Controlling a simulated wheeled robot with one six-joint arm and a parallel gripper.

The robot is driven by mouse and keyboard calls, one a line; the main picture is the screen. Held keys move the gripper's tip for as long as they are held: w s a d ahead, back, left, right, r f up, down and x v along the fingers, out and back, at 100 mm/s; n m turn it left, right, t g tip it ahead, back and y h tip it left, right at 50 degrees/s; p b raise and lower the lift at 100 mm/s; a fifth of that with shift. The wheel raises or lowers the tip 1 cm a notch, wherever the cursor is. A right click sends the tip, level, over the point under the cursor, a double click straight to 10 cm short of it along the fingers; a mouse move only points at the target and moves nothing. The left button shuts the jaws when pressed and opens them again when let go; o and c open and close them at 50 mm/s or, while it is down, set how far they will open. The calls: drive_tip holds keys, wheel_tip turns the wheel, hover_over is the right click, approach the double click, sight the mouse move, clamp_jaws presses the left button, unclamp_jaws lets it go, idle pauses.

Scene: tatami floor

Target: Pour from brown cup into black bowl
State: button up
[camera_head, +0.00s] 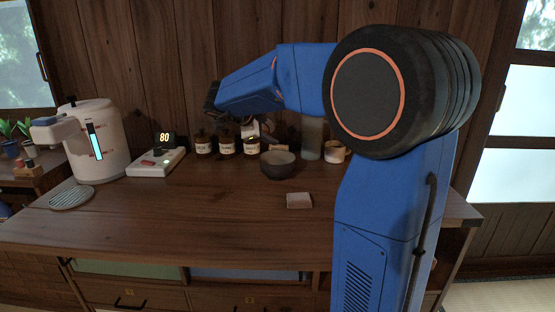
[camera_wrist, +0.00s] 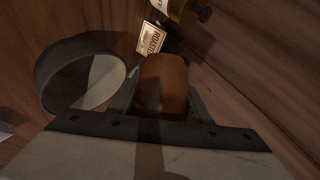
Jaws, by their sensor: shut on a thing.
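The black bowl (camera_head: 278,164) stands upright on the wooden counter in the head view. In the wrist view the bowl (camera_wrist: 44,72) is on the left, with a pale grey area showing inside it. My gripper (camera_wrist: 162,90) is shut on the brown cup (camera_wrist: 163,80), which sits between the fingers just right of the bowl. In the head view my gripper (camera_head: 237,127) hangs above the counter, left of and behind the bowl. I cannot make out the brown cup there, nor what is inside it.
Several labelled jars (camera_head: 226,146) stand behind the bowl; a labelled bottle (camera_wrist: 175,10) is close to the cup. A pale mug (camera_head: 335,152) is right of the bowl. A small block (camera_head: 299,200) lies in front. A scale (camera_head: 156,162) and white kettle (camera_head: 96,140) are left.

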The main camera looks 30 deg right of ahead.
drive_tip(key=shift+f, duration=0.1)
drive_tip(key=shift+r+m+t, duration=0.25)
drive_tip(key=shift+m+t, duration=0.35)
drive_tip(key=shift+t, duration=0.2)
idle(0.5)
drive_tip(key=shift+f+m+t, duration=0.4)
drive_tip(key=shift+f+t, duration=0.05)
drive_tip(key=shift+t, duration=0.05)
idle(0.7)
drive_tip(key=shift+s+d+r+m+t+p, duration=0.1)
drive_tip(key=shift+s+r+m+t+p, duration=0.1)
drive_tip(key=shift+s+m+t, duration=0.15)
drive_tip(key=shift+s+d+r+m+t+p, duration=0.15)
drive_tip(key=shift+s+t, duration=0.1)
drive_tip(key=shift+s, duration=0.15)
idle(0.7)
drive_tip(key=shift+s+a+r+m+t+p, duration=0.1)
drive_tip(key=shift+r+m+t+p, duration=0.1)
drive_tip(key=shift+m+t+p, duration=0.25)
idle(0.8)
drive_tip(key=shift+s+f+m+t, duration=0.1)
drive_tip(key=shift+f+m+t, duration=0.25)
drive_tip(key=shift+t, duration=0.1)
idle(0.4)
drive_tip(key=shift+r, duration=0.1)
